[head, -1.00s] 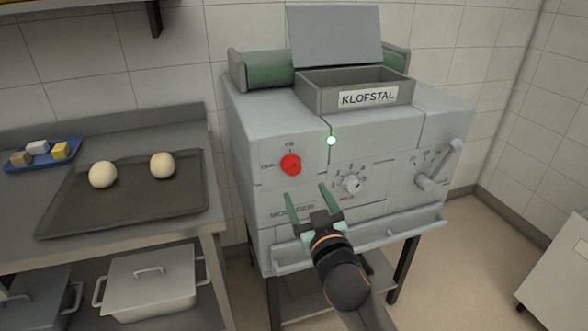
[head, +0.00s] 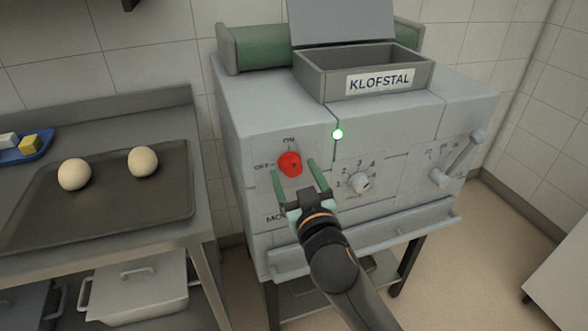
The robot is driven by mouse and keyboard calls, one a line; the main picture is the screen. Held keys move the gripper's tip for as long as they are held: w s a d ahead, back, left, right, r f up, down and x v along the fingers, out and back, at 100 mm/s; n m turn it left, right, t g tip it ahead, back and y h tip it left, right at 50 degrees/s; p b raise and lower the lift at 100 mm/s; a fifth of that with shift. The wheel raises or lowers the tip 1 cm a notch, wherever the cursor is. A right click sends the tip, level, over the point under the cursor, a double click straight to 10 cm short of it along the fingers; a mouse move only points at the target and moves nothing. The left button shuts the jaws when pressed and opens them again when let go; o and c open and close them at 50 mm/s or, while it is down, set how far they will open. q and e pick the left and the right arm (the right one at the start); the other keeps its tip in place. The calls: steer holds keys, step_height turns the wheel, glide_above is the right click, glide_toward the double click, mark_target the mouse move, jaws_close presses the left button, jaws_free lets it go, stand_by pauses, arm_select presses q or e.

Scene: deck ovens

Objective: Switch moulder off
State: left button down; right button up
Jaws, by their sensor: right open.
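The moulder (head: 300,120) is a grey machine with a hopper labelled KLOFSTAL and a green roller on top. Its red knob (head: 290,164) sits on the front panel, with ON marked above and OFF to its left. My left gripper is not in view.
A numbered dial (head: 361,182) and a lever (head: 458,160) are right of the knob. A ledge (head: 370,240) runs below the panel. At left, a table holds a dark tray (head: 120,225) with two dough balls and a blue tray (head: 40,150). A lidded container (head: 138,290) stands underneath.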

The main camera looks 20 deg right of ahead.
jaws_close()
stand_by(0.7)
